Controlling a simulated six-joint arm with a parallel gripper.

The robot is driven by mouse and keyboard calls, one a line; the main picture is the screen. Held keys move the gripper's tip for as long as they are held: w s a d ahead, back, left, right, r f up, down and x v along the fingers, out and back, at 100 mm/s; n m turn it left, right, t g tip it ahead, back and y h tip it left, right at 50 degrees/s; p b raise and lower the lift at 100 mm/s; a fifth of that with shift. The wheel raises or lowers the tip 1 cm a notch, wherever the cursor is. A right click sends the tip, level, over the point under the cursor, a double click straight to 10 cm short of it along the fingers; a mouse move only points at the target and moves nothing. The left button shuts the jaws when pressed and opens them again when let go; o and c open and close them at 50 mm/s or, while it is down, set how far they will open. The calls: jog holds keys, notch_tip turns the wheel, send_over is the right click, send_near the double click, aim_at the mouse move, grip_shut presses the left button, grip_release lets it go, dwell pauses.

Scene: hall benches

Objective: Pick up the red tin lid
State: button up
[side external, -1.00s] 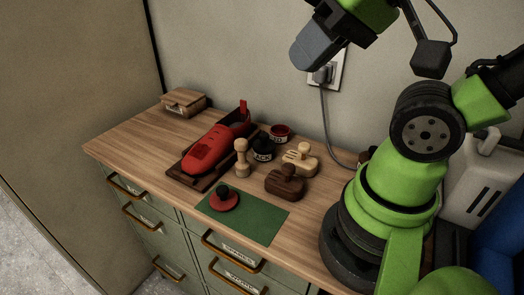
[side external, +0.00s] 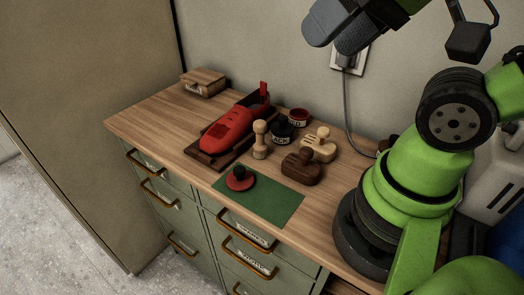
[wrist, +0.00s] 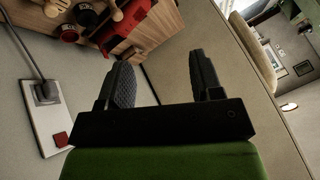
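A round red lid with a dark knob (side external: 240,179) lies flat on the green mat (side external: 268,206) near the bench's front edge in the side view. I take it as the red tin lid; I cannot make it out in the wrist view. My gripper (side external: 346,30) is high above the bench, near the wall, far up and right of the lid. The wrist view shows its two fingers (wrist: 163,82) wide apart with nothing between them. An open red tin (side external: 298,116) stands at the back; it also shows in the wrist view (wrist: 68,34).
A black tin (side external: 282,134), a pale upright stamp (side external: 260,141), a dark wooden stamp (side external: 301,168) and a pale wooden stamp (side external: 318,146) stand behind the mat. A red device (side external: 226,132) lies left of them. A wooden box (side external: 203,84) sits far left. A wall socket has a hanging cord (side external: 349,105).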

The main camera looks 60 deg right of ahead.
jog(key=n+g+h, duration=0.2)
jog(key=n+g, duration=0.1)
jog(key=g, duration=0.3)
send_over(239, 169)
notch_tip(239, 169, down, 16)
jog(key=shift+n+g, duration=0.5)
jog(key=shift+g, duration=0.1)
jog(key=f, duration=0.7)
jog(key=shift+w+a+f, duration=0.15)
jog(key=shift+a+f, duration=0.1)
jog(key=shift+f, duration=0.05)
jog(key=shift+d+f, duration=0.15)
jog(key=shift+f, duration=1.4)
jog(key=shift+d+f, duration=0.15)
jog(key=shift+f, duration=1.4)
jog(key=shift+c, duration=0.4)
jog(key=c, duration=0.9)
